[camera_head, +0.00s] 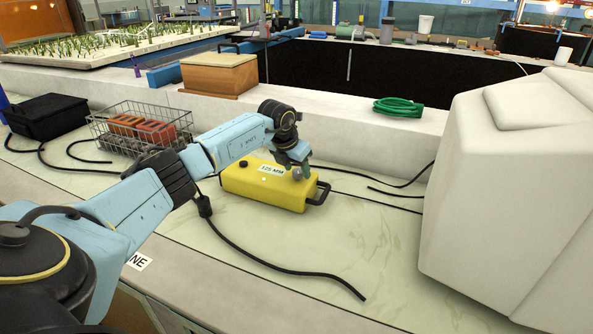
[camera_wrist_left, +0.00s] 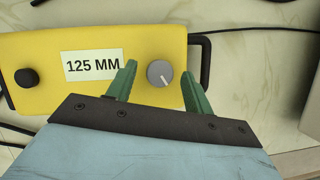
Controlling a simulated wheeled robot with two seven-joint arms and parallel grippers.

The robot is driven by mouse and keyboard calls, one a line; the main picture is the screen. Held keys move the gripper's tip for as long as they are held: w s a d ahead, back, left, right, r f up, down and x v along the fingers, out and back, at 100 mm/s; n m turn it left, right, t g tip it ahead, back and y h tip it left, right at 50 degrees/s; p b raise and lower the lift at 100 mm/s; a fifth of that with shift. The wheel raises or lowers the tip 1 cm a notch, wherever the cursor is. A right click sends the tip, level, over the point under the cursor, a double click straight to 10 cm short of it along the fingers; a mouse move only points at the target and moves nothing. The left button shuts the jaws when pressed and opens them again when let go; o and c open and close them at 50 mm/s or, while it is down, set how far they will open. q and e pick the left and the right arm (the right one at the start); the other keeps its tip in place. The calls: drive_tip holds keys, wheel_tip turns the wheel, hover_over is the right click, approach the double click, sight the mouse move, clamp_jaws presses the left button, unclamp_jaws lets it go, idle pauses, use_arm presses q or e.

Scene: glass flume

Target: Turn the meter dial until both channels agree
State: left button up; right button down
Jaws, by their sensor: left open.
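The yellow meter box (camera_head: 262,183) lies on the pale bench top with a white "125 MM" label (camera_head: 271,169). It also fills the upper left of the left wrist view (camera_wrist_left: 60,45). Its grey round dial (camera_wrist_left: 159,73) has a light pointer mark toward the lower right. A black knob (camera_wrist_left: 26,78) sits at the box's other end. My left gripper (camera_head: 295,165) is over the dial end of the box. In the left wrist view its green fingers (camera_wrist_left: 157,82) are open, one on each side of the dial, with gaps showing. My right gripper is not in view.
A wire basket with orange blocks (camera_head: 142,130) and a black case (camera_head: 45,115) stand at the left. A wooden box (camera_head: 219,74) and a green hose coil (camera_head: 398,107) sit behind. A large white block (camera_head: 510,180) bounds the right. Black cables (camera_head: 290,268) cross the otherwise clear front bench.

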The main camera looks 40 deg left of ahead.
use_arm(q)
drive_tip(key=shift+w+f, duration=0.1)
drive_tip(key=shift+f, duration=0.1)
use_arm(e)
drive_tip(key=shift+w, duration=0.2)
use_arm(q)
drive_tip(key=c, duration=1)
